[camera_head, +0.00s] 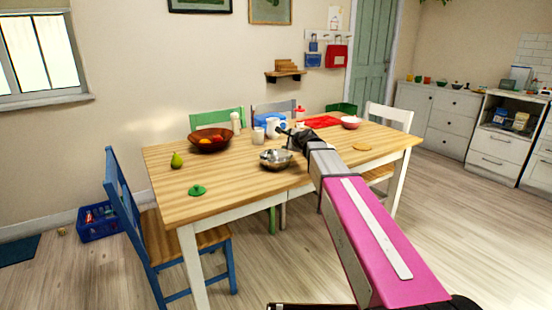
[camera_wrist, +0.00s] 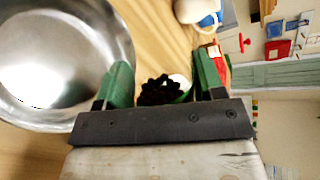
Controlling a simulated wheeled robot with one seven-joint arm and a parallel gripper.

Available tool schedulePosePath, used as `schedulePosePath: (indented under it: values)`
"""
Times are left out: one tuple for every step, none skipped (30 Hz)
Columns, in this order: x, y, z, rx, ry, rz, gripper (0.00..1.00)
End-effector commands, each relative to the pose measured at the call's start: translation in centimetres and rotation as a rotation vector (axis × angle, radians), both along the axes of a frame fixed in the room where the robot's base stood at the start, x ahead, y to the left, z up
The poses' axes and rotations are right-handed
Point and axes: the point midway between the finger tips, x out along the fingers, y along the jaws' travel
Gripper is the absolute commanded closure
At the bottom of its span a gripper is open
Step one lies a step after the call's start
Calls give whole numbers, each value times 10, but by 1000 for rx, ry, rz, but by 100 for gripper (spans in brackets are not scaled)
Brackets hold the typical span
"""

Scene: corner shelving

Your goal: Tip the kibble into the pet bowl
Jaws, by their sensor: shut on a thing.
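A shiny metal bowl (camera_head: 275,160), the likely pet bowl, stands on the wooden table (camera_head: 222,180). It fills the left of the wrist view (camera_wrist: 60,60), where its visible inside looks mostly bare. My gripper (camera_head: 290,134) is just above and behind the bowl's right side. In the wrist view, its green-tipped fingers (camera_wrist: 163,78) are spread around a small dark, ridged thing (camera_wrist: 160,91), with bits of white and green beside it. I cannot tell whether this is the kibble or its holder. The bowl's rim is next to the left finger.
A white cup (camera_head: 258,135), a blue-and-white item (camera_head: 275,126) and a fruit bowl (camera_head: 210,140) stand behind the bowl. A pink-and-white bowl (camera_head: 351,122) is right. The table front is clear.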

Motion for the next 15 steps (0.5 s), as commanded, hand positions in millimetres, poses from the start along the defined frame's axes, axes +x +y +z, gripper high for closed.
schedulePosePath:
  values:
    - [0, 1, 2, -21, -10, 0, 73]
    - [0, 1, 3, -35, -16, 0, 73]
    - [0, 1, 4, -54, -24, 0, 73]
    - [0, 1, 5, -68, -29, -1, 73]
    - [-1, 1, 5, -82, -35, 0, 73]
    - [-1, 2, 3, -101, -42, 1, 73]
    - [-1, 2, 2, -114, -47, 1, 73]
    - [-1, 3, 2, -128, -53, 0, 73]
    - [-1, 3, 1, -146, -61, -1, 73]
    - [-1, 3, 0, -160, -67, 0, 73]
    - [-2, 3, -1, -175, -73, -1, 73]
    - [-2, 4, -1, -192, -80, -1, 73]
    - [-2, 4, -2, -208, -85, 0, 73]
    - [-2, 5, -2, -221, -91, 0, 73]
    - [-2, 5, 0, -240, -100, 0, 73]
